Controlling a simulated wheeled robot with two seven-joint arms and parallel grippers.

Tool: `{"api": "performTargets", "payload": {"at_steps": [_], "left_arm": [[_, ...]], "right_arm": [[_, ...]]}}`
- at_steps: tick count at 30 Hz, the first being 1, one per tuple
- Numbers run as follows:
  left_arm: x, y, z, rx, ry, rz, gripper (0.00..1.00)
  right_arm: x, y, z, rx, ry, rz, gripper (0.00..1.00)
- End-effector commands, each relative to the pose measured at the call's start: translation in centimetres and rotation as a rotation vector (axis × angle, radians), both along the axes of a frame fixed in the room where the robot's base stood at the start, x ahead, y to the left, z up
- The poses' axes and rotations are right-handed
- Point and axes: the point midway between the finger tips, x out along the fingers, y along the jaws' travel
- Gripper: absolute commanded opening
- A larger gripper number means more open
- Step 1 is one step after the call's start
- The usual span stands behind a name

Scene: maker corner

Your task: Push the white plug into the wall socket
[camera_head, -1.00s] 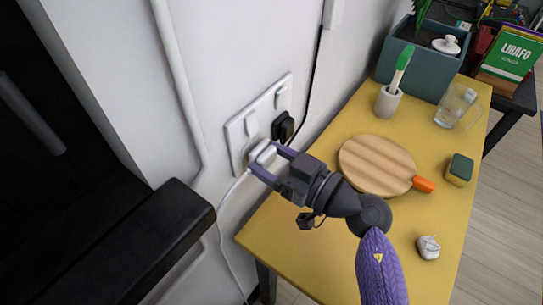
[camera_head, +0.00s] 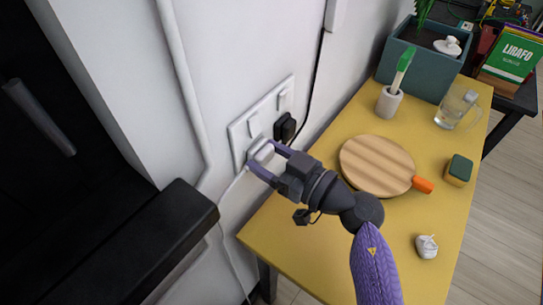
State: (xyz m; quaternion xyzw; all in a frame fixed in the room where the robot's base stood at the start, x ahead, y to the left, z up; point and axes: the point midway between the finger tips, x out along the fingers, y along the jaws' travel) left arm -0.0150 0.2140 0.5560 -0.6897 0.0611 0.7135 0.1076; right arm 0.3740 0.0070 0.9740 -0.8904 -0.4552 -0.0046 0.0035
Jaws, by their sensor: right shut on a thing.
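The white plug (camera_head: 262,150) is between the fingers of my right gripper (camera_head: 263,158), which is shut on it. The plug is at the lower left part of the white wall socket plate (camera_head: 240,134), right at its face. I cannot tell how deep the plug sits, because the fingers partly cover it. A white cord (camera_head: 232,188) hangs down from the plug along the wall. A black plug (camera_head: 284,128) sits in the plate to the right, with a black cord running up. My left gripper is not in view.
A yellow table (camera_head: 330,240) stands along the wall under my right arm.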

Motion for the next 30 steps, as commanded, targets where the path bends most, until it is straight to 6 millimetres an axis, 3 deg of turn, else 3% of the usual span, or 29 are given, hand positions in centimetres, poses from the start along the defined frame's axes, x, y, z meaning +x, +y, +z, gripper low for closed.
{"api": "performTargets", "payload": {"at_steps": [1, 2, 6, 18, 24, 30], "left_arm": [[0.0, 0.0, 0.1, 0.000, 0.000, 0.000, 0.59], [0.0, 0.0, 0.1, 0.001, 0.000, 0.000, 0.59], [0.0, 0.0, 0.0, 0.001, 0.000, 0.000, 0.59], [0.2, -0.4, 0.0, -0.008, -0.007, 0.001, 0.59], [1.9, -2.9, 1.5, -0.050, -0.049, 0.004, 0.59], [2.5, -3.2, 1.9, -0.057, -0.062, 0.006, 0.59]], "right_arm": [[0.1, 0.1, 0.1, 0.001, -0.001, 0.000, 0.15], [0.1, 0.1, 0.1, 0.001, -0.001, 0.000, 0.73], [0.1, 0.1, 0.0, 0.000, -0.001, 0.000, 1.00], [0.0, 0.1, 0.0, -0.001, -0.001, 0.000, 1.00], [-3.0, -4.1, 0.1, -0.005, 0.001, -0.001, 1.00], [-5.1, -7.0, -0.1, -0.002, 0.003, -0.001, 1.00]]}}
